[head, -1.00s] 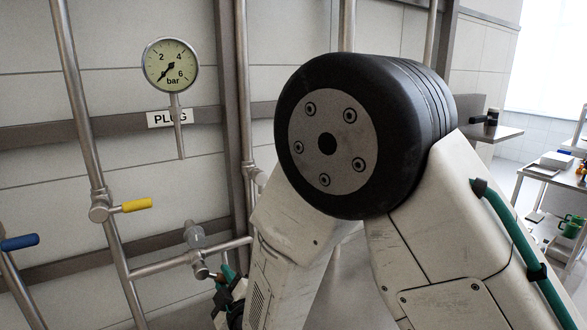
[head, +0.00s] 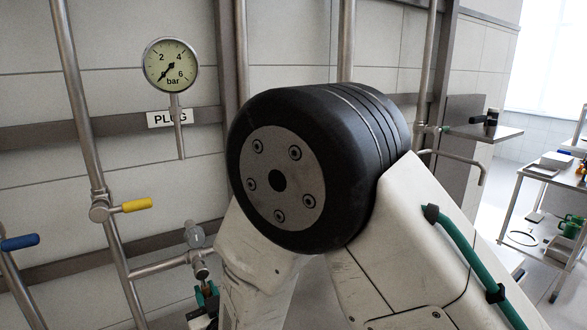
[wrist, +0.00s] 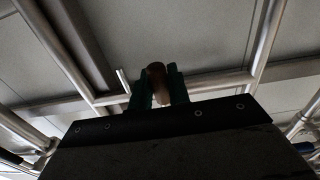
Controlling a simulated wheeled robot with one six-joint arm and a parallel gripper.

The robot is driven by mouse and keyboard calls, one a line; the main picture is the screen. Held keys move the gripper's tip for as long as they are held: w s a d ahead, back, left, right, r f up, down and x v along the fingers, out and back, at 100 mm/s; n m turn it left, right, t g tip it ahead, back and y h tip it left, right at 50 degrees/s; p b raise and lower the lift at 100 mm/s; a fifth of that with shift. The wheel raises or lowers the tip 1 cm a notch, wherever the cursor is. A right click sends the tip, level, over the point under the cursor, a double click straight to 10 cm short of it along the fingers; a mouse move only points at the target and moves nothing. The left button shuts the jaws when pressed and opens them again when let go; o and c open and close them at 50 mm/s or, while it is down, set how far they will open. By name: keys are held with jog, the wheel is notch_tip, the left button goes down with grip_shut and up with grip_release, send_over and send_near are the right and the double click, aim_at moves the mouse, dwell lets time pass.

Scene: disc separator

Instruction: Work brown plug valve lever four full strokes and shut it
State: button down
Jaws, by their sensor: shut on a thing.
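The brown plug valve lever (wrist: 157,82) shows in the wrist view between the two green fingers of my gripper (wrist: 159,88), which is shut on it. In the head view the plug valve (head: 200,264) sits on the horizontal pipe at lower centre-left. The lever hangs down from it, and only a small part shows above my gripper (head: 207,292). My own arm hides what lies to the right of the valve. A round gauge (head: 171,65) marked bar, above the PLUG label (head: 169,118), has its needle pointing lower left at the low end.
A yellow-handled valve (head: 136,205) is on the upright pipe at left, with a blue handle (head: 20,242) at the far left edge. A clear fitting (head: 194,235) stands just above the plug valve. A shelf and a side table (head: 546,185) are at right.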

jog(key=shift+s+f+m, duration=0.1)
jog(key=shift+f+m, duration=0.15)
jog(key=shift+m, duration=0.15)
jog(key=w+d+r+n, duration=0.1)
jog(key=d+r+n, duration=0.1)
jog(key=n, duration=0.7)
jog(key=w+d+r+n, duration=0.2)
jog(key=d+r+n, duration=0.1)
jog(key=n, duration=0.7)
jog(key=shift+w+d+r, duration=0.3)
jog(key=shift+d+r, duration=0.05)
jog(key=shift+r, duration=0.4)
